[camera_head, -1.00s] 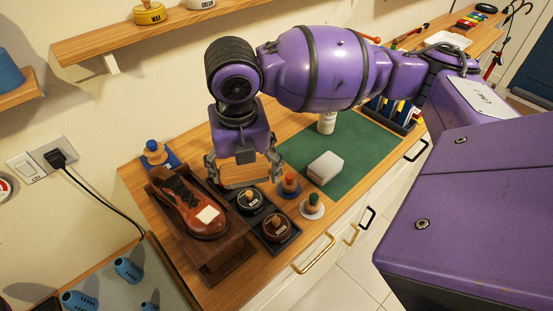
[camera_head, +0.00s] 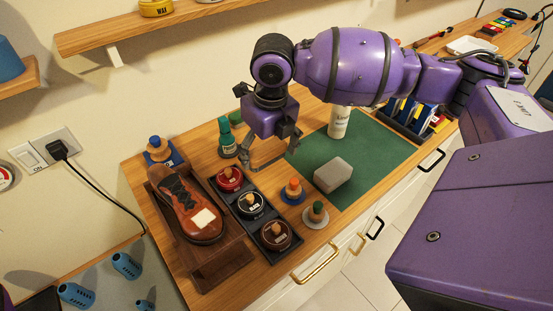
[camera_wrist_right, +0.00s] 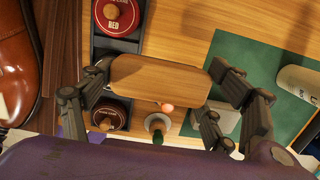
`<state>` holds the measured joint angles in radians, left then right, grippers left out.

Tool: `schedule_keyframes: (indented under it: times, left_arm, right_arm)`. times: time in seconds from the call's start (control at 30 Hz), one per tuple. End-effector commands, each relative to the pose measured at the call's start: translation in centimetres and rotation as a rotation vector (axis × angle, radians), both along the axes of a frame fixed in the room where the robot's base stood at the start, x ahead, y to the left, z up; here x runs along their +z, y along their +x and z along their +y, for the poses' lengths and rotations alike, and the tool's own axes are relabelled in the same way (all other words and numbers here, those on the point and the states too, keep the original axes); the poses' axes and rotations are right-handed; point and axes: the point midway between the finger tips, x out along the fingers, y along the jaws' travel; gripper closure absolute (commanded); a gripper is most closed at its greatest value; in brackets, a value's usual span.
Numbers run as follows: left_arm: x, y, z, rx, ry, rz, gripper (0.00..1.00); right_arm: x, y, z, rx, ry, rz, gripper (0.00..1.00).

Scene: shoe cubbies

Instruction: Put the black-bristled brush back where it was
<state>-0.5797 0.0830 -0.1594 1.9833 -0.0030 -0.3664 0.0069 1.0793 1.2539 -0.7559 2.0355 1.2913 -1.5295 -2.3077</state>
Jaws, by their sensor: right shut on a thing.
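My right gripper (camera_head: 268,158) hangs above the counter, between the tin tray and the green mat. In the right wrist view, the right gripper (camera_wrist_right: 165,88) is shut on a brush with a wooden back (camera_wrist_right: 158,78), one finger at each end. Its bristles are hidden below the back, so I cannot tell their colour. In the head view the brush is hard to make out against the wooden counter. My left gripper is not in view.
A brown shoe (camera_head: 190,207) rests on a wooden stand (camera_head: 222,265). Beside it is a black tray with a red tin (camera_head: 229,179) and two darker tins. Two small daubers (camera_head: 293,190), a grey block (camera_head: 333,176) on a green mat (camera_head: 365,180), and a white bottle (camera_head: 338,124) stand nearby.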

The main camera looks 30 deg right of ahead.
Motion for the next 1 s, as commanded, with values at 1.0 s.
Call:
schedule_keyframes:
  times: [1.0]
  left_arm:
    - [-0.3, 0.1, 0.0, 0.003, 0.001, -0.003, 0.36]
  right_arm:
    - [-9.0, 3.5, -3.6, 0.0, 0.0, -0.002, 0.44]
